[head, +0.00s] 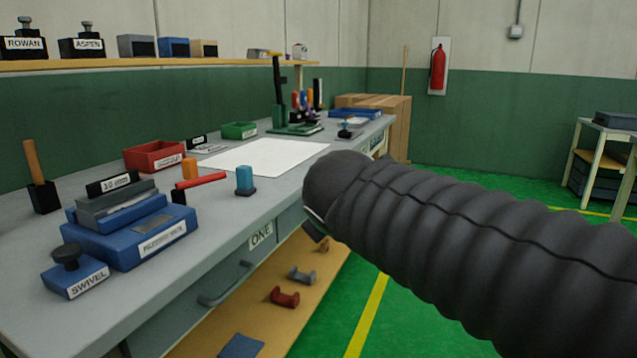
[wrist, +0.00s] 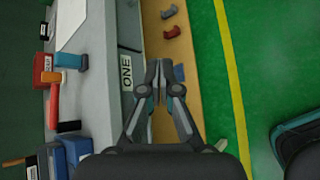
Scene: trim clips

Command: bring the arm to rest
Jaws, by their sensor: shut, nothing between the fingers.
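My arm (head: 450,230), in a dark ribbed sleeve, reaches in from the right in the head view and ends near the bench's front edge. It hides most of my gripper there. In the wrist view my gripper (wrist: 157,85) is shut, with its fingertips together and nothing between them. It points along the front of the bench, over the lower shelf, beside the drawer labelled ONE (wrist: 127,72). It looks apart from the bench, though the exact gap is hard to tell.
The grey workbench (head: 225,215) holds a red bin (head: 153,156), a green bin (head: 239,130), a white sheet (head: 265,157) and a blue block labelled SWIVEL (head: 75,278). Clips lie on the lower shelf (head: 325,268). Green floor (head: 450,165) is open to the right, before a side table (head: 606,130).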

